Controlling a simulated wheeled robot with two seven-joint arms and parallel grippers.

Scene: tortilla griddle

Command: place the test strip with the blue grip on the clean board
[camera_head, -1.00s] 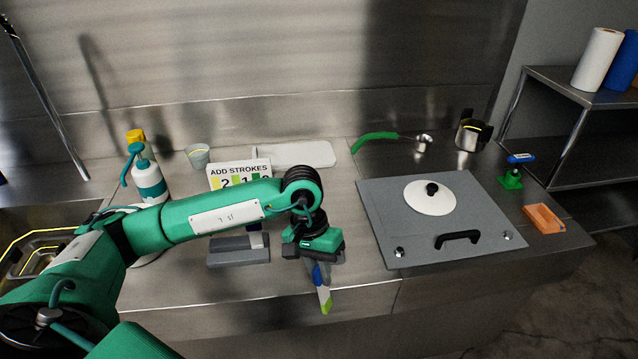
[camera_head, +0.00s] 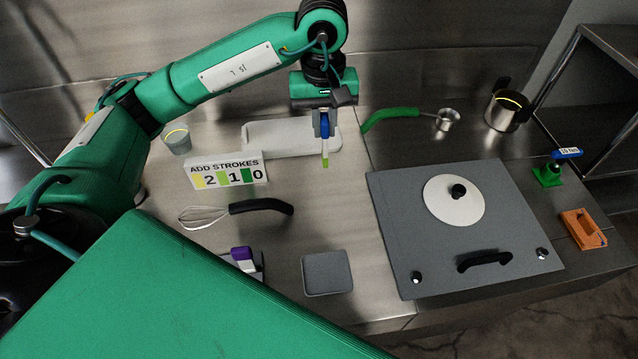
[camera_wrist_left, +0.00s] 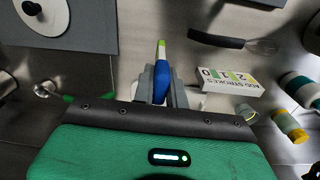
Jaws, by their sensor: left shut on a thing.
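My left gripper (camera_head: 324,122) is shut on the test strip (camera_head: 324,146), holding it by its blue grip with the strip hanging down. The strip's lower end is pale with a green tip. It also shows in the left wrist view, where the blue grip (camera_wrist_left: 160,82) sits between the fingers. The clean board (camera_head: 268,140) is white and lies flat at the back of the counter. The gripper and strip appear in front of the board's right end; I cannot tell whether the tip touches anything. My right gripper is out of view.
The "ADD STROKES" sign (camera_head: 226,172) stands left in front of the board. A whisk (camera_head: 235,210), a grey square plate (camera_head: 327,272) and a purple-topped item (camera_head: 243,258) lie nearer. A griddle (camera_head: 400,240) with a white lid (camera_head: 440,205) is right; a green-handled ladle (camera_head: 390,115) lies behind it.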

